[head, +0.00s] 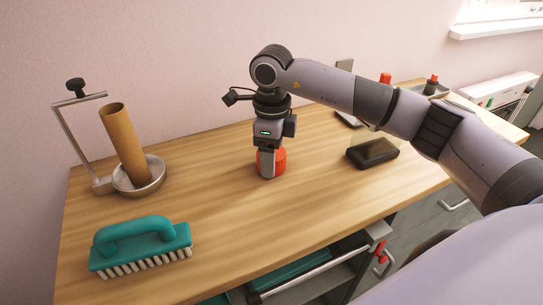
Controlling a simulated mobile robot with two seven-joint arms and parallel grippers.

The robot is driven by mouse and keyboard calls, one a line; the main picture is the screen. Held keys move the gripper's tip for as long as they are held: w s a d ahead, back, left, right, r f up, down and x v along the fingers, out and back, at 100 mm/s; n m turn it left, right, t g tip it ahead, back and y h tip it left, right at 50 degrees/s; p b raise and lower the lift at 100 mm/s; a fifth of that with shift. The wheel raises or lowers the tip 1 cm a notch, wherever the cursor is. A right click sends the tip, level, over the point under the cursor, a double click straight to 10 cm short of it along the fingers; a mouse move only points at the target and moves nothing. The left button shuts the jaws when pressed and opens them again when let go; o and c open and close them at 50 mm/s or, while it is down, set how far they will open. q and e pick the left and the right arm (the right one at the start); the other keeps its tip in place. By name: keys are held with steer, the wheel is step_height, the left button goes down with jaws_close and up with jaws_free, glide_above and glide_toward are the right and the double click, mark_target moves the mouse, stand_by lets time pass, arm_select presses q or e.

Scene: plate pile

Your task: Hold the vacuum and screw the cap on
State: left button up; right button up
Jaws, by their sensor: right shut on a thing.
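A red-orange, round, ridged piece (280,163) that looks like a cap is on the wooden worktop near its middle. My right gripper (267,171) points straight down and is shut on this red-orange piece. Its fingers cover the left and front part of the piece. My right arm reaches in from the right side of the picture. My left gripper is out of view. I cannot tell any thing in this view as a vacuum.
A teal brush (140,246) lies at the front left of the worktop (205,200). Red-topped items (432,85) stand at the back right. An open drawer is below the front edge.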

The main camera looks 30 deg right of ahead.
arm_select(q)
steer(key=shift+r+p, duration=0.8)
arm_select(e)
step_height(320, 180, up, 20)
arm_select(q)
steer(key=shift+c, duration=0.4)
